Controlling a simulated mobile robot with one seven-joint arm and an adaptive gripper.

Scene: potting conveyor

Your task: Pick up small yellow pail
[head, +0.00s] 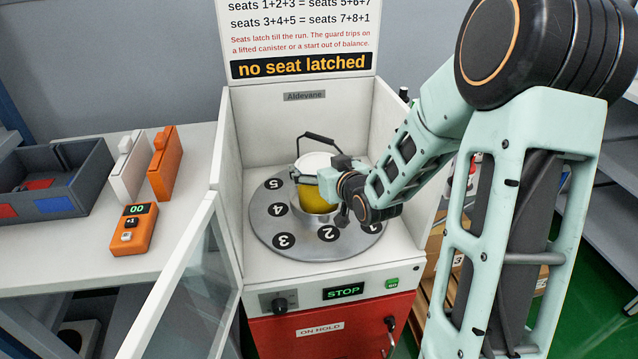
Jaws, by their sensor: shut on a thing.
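The small yellow pail (308,196) has a white lid and a dark raised handle. It is upright at the middle of the round grey turntable (261,223) inside the white open-fronted cabinet. My gripper (326,184) reaches in from the right and is shut on the pail at its side. The arm and gripper hide the pail's right side and part of the numbered seats. I cannot tell whether the pail's base touches the turntable's hub.
Cabinet walls (231,190) rise around the turntable, and a glass door (190,290) stands open at the front left. The sign (301,66) reads "no seat latched"; a panel (343,292) reads STOP. The left bench holds a grey bin (88,165), an orange counter (134,228) and upright blocks (163,165).

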